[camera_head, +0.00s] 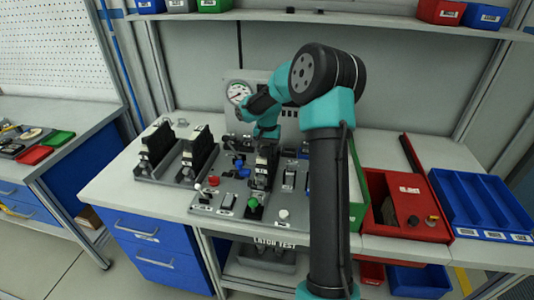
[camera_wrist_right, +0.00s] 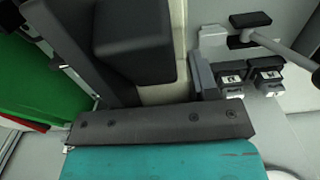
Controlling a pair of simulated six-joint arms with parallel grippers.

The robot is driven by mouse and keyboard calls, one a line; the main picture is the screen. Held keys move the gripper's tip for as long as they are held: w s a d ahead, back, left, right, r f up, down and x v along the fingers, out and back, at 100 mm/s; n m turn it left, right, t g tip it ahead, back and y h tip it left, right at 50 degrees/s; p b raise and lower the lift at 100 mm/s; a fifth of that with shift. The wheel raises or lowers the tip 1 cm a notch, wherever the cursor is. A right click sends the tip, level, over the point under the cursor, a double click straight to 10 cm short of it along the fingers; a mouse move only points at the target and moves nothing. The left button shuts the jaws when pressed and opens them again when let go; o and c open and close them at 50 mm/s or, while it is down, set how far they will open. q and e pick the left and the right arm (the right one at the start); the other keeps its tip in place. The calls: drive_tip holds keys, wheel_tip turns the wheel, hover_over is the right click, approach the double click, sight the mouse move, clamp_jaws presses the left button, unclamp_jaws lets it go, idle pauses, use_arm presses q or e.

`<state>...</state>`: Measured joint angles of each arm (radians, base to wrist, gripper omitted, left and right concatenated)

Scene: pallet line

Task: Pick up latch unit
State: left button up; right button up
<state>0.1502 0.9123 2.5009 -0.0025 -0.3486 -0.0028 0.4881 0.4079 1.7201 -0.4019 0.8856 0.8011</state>
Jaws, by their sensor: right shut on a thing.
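My right gripper (camera_head: 266,146) reaches down over the grey test panel, seen in the head view. It is shut on a dark latch unit (camera_head: 262,172), which stands upright at the panel's test station. The gripper hides the unit's top. In the right wrist view a black block (camera_wrist_right: 135,45), which looks like the held unit, sits close in front of the gripper's bar. Two similar dark units stand in grey holders to the left, one outer (camera_head: 155,148) and one inner (camera_head: 198,150). My left gripper is not in view.
The grey panel (camera_head: 228,211) carries buttons, including a green knob (camera_head: 254,201), and a round gauge (camera_head: 238,92) stands behind it. A red bin (camera_head: 385,228) and a blue tray (camera_head: 470,218) lie to the right. My right arm hides part of the bench.

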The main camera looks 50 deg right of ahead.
wheel_tip(320, 180, up, 10)
idle(0.5)
idle(0.4)
wheel_tip(320, 180, up, 7)
idle(0.7)
